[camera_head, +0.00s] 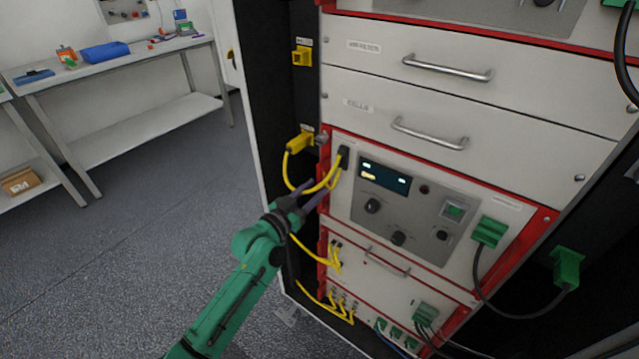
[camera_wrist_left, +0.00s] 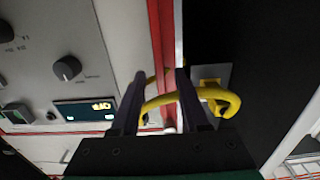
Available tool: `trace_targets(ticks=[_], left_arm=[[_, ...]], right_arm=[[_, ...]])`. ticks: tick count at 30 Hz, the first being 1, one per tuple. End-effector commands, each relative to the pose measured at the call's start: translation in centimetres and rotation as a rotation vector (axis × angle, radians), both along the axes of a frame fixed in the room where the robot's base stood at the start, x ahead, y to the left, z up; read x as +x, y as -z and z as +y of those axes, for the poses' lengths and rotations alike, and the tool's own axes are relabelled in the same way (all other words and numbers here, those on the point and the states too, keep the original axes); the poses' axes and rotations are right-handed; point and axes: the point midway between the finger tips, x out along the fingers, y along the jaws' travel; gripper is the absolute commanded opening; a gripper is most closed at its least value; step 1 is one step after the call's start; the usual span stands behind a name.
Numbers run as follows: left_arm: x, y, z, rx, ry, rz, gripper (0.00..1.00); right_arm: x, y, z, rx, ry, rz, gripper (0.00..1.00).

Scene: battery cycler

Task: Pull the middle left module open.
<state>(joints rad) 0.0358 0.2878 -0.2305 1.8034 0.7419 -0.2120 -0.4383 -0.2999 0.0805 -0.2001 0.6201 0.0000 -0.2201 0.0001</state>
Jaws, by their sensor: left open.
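A white module with a grey control panel (camera_head: 408,207), a lit display and knobs is in the rack's middle in the head view; I cannot tell if it is the named one. It sits flush in its red frame. Its panel and display also show in the left wrist view (camera_wrist_left: 85,110). My left gripper (camera_head: 322,186) is open at the module's left edge, its fingers pointing at the red frame strip (camera_wrist_left: 160,40). A yellow cable (camera_head: 297,180) loops from a side socket to the module's black plug (camera_head: 343,157). In the wrist view it crosses the fingers; contact is unclear.
Two white drawers with metal handles (camera_head: 447,68) are above. A smaller module with a handle (camera_head: 388,262) and yellow cables is below. A green plug (camera_head: 489,232) with a black cable is at the right. A workbench (camera_head: 120,62) stands far left; the floor between is clear.

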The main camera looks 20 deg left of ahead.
Motion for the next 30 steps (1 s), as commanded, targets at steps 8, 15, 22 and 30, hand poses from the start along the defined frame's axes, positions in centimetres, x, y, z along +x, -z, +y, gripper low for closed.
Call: trace_targets(ticks=[8, 15, 22, 30], left_arm=[[2.5, 0.1, -1.0, 0.001, 0.0, 0.001, 0.45], [2.4, 0.1, -0.9, 0.001, -0.001, 0.001, 0.14], [2.4, 0.1, -0.9, 0.001, -0.001, 0.001, 0.0], [2.4, 0.1, -0.9, 0.002, -0.001, 0.001, 0.0]], right_arm=[[0.0, -0.1, 0.0, 0.0, 0.0, 0.0, 0.5], [0.0, -0.1, 0.0, 0.0, 0.0, 0.0, 0.5], [0.0, -0.1, 0.0, 0.0, 0.0, 0.0, 0.5], [0.0, -0.1, 0.0, 0.0, 0.0, 0.0, 0.5]])
